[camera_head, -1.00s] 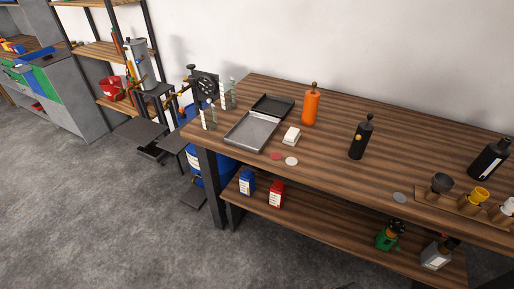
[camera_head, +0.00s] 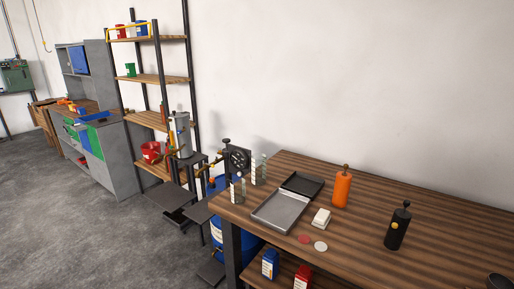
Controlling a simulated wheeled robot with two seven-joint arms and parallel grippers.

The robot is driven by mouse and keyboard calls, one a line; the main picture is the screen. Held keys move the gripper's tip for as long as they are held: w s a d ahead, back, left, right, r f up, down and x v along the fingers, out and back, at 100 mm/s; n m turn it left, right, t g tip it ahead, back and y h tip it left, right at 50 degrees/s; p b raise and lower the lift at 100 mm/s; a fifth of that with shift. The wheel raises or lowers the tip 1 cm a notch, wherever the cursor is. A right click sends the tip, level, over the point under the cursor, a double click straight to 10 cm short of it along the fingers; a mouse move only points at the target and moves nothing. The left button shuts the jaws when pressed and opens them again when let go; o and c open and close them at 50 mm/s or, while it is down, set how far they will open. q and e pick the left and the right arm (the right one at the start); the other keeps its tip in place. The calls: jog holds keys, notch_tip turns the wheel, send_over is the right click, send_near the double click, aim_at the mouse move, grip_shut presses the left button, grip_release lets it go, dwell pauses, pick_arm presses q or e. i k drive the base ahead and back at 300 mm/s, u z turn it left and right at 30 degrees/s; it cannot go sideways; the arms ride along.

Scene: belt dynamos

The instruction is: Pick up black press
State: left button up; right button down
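A black bottle-shaped thing (camera_head: 397,228), with a narrow knobbed top and a small yellow-orange spot on its side, stands upright on the wooden table (camera_head: 345,245). It looks like the black press. A similar orange one (camera_head: 341,189) stands upright to its left and farther back. Neither of my grippers is in view, and nothing touches the black one.
An open grey tray (camera_head: 281,212), a small white block (camera_head: 321,218) and red and white discs lie on the table. A dark machine with a wheel (camera_head: 237,160) stands beyond its left end. Shelving (camera_head: 150,79) is at the back left. Grey floor (camera_head: 60,225) is open at left.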

aim_at(399, 224)
jog(key=z, duration=1.25)
jog(key=i, duration=0.2)
